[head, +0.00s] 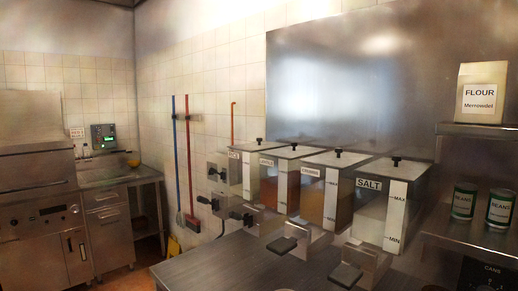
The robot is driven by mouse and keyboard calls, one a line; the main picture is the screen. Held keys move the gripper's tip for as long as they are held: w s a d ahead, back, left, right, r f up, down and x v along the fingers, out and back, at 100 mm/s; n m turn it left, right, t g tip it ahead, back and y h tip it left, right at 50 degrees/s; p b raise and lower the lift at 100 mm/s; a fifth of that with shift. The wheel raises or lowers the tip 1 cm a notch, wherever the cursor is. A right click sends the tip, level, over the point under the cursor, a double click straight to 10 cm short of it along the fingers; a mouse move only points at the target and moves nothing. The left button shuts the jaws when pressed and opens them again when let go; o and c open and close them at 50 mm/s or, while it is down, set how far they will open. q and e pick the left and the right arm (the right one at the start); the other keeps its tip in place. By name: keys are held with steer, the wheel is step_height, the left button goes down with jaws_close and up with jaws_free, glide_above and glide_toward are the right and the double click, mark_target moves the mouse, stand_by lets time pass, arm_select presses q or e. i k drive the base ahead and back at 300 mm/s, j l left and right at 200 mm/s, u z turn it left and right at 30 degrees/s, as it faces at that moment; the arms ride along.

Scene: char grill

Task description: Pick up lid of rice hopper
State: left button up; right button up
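The rice hopper (246,172) is the leftmost in a row of clear hoppers on the steel counter in the head view. Its label is small and partly legible. Its flat grey lid (246,148) is on top, and a small black knob (259,141) stands up from the lid. The lid looks closed. The neighbouring hopper hides part of the rice hopper's right side. Neither of my grippers is in view.
Other lidded hoppers stand to the right, the nearest being the salt hopper (370,218). Dispenser handles (284,244) stick out in front over the counter (215,268). A flour bag (482,92) and bean cans (463,202) sit on shelves at right.

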mark_target(260, 146)
steer(key=i+j+u, duration=0.35)
steer(key=j, duration=0.2)
steer(key=i+j+u, duration=0.7)
steer(key=i, duration=0.25)
steer(key=i+j+u, duration=0.15)
steer(key=i+u, duration=0.2)
steer(key=i, duration=0.15)
steer(key=i+z, duration=0.25)
steer(key=i, duration=0.2)
steer(key=i+j+z, duration=0.55)
steer(key=i, duration=0.3)
steer(key=l, duration=0.1)
